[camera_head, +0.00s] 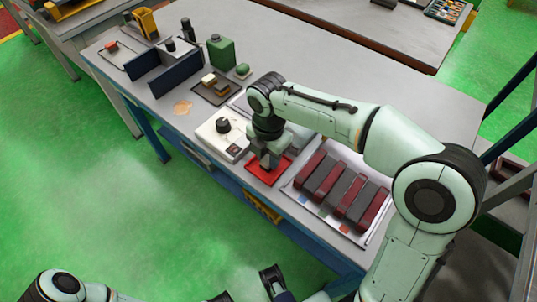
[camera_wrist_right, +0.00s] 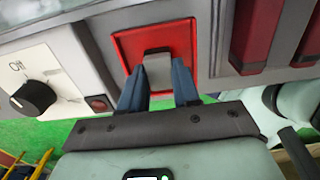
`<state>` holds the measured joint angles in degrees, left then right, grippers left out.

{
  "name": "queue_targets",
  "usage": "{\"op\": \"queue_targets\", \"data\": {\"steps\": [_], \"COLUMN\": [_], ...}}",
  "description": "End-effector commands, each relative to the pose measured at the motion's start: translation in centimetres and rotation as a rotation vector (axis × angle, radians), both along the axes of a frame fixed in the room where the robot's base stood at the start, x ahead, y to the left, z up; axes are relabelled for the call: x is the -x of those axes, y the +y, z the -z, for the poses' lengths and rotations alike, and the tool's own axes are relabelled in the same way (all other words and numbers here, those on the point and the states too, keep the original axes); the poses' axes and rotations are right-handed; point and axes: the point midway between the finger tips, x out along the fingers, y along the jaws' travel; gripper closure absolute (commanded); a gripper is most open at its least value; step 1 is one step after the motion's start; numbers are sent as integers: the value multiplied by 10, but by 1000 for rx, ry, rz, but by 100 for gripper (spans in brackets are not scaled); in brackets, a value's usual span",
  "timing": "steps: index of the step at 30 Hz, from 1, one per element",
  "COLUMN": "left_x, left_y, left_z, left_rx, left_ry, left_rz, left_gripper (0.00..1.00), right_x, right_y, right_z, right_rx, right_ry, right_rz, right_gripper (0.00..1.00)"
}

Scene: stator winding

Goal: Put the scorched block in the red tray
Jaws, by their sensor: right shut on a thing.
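The red tray (camera_head: 283,168) lies on the grey workbench, between the white control box and the rack of bars. It also shows in the wrist view (camera_wrist_right: 126,46). My right gripper (camera_wrist_right: 158,76) points down over the tray and is shut on a small grey block (camera_wrist_right: 158,66). The block is within the tray's outline; I cannot tell whether it touches the tray floor. Scorch marks on it cannot be made out. In the head view my right gripper (camera_head: 268,160) hides most of the block. Dark parts of my left arm show at the bottom edge; its jaws are unclear.
The white control box (camera_head: 218,137) with a black knob stands left of the tray. A white panel (camera_head: 362,238) with several dark red and grey bars is close on the right. A dark tray (camera_head: 205,97) with small blocks and a green canister (camera_head: 221,51) stand farther back.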

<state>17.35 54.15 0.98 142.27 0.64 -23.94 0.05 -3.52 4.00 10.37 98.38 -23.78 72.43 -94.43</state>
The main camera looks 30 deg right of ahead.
Motion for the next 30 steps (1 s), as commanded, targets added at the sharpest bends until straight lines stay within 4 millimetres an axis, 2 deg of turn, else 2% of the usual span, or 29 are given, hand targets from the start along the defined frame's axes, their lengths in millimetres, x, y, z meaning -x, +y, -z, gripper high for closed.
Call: {"op": "queue_targets", "data": {"steps": [6,7,9,20,23,30], "left_x": [0,-1,0,0,1,5], "left_y": [0,0,0,0,0,0], "left_z": [1,1,1,-1,-4,-16], "left_rx": [0,-1,-1,0,0,3], "left_ry": [-1,-2,-2,0,3,20], "left_rz": [0,-1,-1,0,1,4], "left_gripper": [57,57,57,57,57,57], "right_x": [0,0,0,0,-1,-1], "right_y": [0,0,0,0,0,0], "right_z": [3,3,3,-2,-15,-68], "right_rx": [0,0,0,0,-1,-1], "right_ry": [0,0,0,-1,-5,-6], "right_rz": [0,0,0,0,0,1], "right_gripper": [100,62,44,44,44,44]}}
